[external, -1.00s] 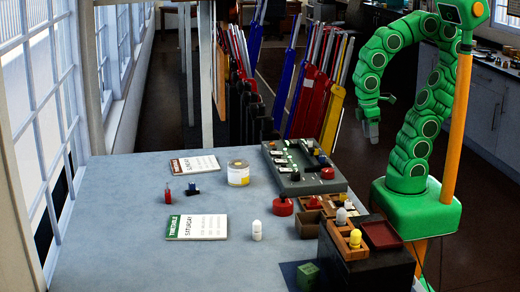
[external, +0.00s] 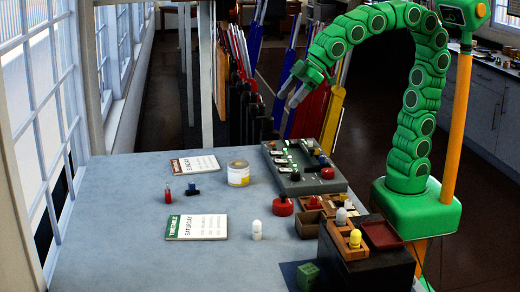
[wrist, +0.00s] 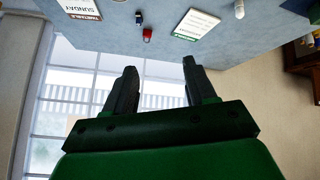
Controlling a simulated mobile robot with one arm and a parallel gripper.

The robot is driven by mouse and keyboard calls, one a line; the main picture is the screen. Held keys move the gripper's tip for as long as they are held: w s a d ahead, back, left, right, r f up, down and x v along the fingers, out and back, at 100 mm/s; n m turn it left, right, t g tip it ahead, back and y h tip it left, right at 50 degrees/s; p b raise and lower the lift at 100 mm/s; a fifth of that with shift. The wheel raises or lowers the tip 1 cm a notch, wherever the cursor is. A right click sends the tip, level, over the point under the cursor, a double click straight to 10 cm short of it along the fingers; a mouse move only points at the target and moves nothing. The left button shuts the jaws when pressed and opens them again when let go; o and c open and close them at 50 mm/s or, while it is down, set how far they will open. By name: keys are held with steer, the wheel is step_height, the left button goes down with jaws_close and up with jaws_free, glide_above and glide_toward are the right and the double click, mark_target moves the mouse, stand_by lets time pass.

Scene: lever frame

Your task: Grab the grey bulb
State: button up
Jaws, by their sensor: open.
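A pale, whitish bulb (external: 257,230) stands upright on the table, right of the lower calendar card. It also shows at the top of the wrist view (wrist: 239,9). A second pale bulb (external: 341,217) sits in a wooden tray, behind a yellow bulb (external: 355,238). I cannot tell which pale bulb is the grey one. My gripper (external: 288,97) is open and empty, high above the far side of the table and well away from the bulbs. Its two spread fingers show in the wrist view (wrist: 157,78).
A green cube (external: 307,274) is at the front. The table's left part is mostly clear.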

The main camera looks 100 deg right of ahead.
steer(key=w+a+r+n+t+y, duration=0.1)
steer(key=w+a+r+t, duration=0.1)
steer(key=w+a+r, duration=0.4)
steer(key=n+y, duration=0.3)
steer(key=y, duration=0.4)
glide_toward(338, 217)
steer(key=shift+w+a+f+g, duration=0.15)
steer(key=shift+w+a, duration=0.2)
steer(key=shift+a, duration=0.2)
steer(key=shift+w+a+f+g, duration=0.15)
steer(key=shift+w+a, duration=0.25)
steer(key=shift+a, duration=0.2)
steer(key=shift+w+a+f+y, duration=0.15)
steer(key=shift+w+a+f, duration=0.05)
steer(key=shift+w+a, duration=0.25)
steer(key=shift+w+a+f+y, duration=0.2)
steer(key=shift+w+a, duration=0.15)
steer(key=shift+w, duration=0.15)
steer(key=shift+w+a+f, duration=0.35)
steer(key=shift+w, duration=0.2)
steer(key=shift+w+a+f, duration=0.35)
steer(key=shift+w+f, duration=0.05)
steer(key=shift+w, duration=0.15)
steer(key=shift+x, duration=1.05)
steer(key=shift+r, duration=0.1)
